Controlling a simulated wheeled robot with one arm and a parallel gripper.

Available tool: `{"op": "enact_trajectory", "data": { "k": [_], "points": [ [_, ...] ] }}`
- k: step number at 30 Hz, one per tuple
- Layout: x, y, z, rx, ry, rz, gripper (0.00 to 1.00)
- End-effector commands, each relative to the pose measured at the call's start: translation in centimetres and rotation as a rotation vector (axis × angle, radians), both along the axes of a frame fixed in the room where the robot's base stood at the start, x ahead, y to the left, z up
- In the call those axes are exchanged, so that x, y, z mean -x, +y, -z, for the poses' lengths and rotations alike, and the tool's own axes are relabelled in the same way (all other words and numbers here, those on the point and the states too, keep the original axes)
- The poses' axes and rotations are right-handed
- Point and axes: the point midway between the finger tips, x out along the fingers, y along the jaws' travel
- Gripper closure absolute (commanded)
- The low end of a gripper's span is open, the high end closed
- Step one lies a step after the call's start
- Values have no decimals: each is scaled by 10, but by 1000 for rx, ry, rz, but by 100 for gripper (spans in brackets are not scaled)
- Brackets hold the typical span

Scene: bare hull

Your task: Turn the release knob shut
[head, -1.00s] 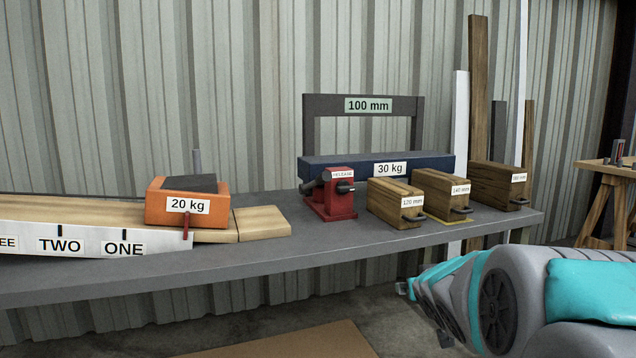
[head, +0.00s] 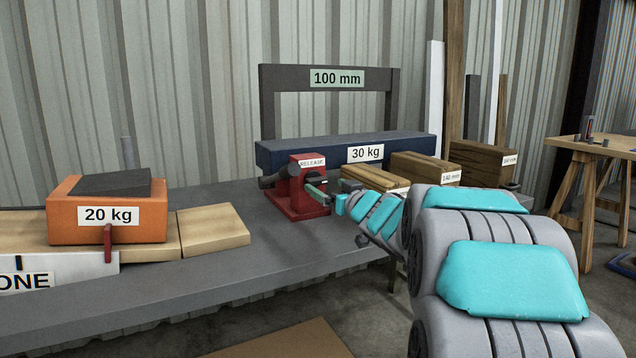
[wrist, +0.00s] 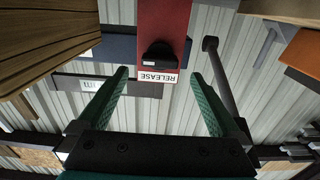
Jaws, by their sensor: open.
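The red release block (head: 297,197) stands on the grey bench, with a white RELEASE label on its upper front. In the wrist view the red block (wrist: 163,25) fills the top middle, and its black knob (wrist: 160,57) sits by the label between the lines of my two fingers. My gripper (head: 325,190) is at the front of the block in the head view, and the knob is mostly hidden there. In the wrist view my gripper (wrist: 160,82) is open, with green fingers spread on either side of the knob and nothing held.
A dark blue 30 kg bar (head: 300,151) lies behind the block, under a 100 mm frame (head: 267,100). Wooden blocks (head: 425,165) stand close on the right, partly behind my arm. An orange 20 kg weight (head: 70,222) sits on planks at left. The bench front (head: 215,275) is clear.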

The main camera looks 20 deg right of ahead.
Motion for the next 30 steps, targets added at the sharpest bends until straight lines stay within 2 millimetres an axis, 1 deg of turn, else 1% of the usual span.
{"op": "enact_trajectory", "data": {
  "k": [1,6,9,13,20,30],
  "points": [
    [-8,1,1,0,1,-2,0],
    [-32,1,0,0,-1,-1,0],
    [-43,1,1,-1,2,2,0],
    [-50,1,0,-2,2,3,0],
    [-50,1,0,-1,1,3,0],
    [-50,1,0,-1,0,2,38]
  ]
}}
